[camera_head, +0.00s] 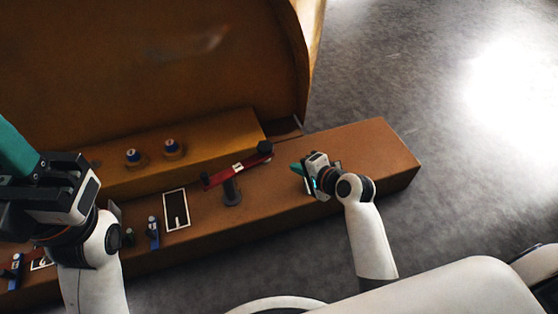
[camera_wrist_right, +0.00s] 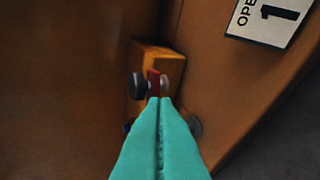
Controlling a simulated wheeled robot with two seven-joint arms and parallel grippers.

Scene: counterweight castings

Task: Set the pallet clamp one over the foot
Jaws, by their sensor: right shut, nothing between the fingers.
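I cannot tell which part is the foot. My right gripper (camera_head: 296,168) is shut and empty, to the right of the knob and apart from it in the head view. Its teal fingertips (camera_wrist_right: 160,100) hide part of the clamp in the wrist view. My left gripper (camera_head: 12,150) is at the left; its jaws are unclear.
A label plate (camera_head: 176,209) lies left of the post; a plate in the wrist view reads "OPEN 1" (camera_wrist_right: 270,20). A small blue lever (camera_head: 153,232) is farther left. The ledge's right end (camera_head: 370,150) is clear.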

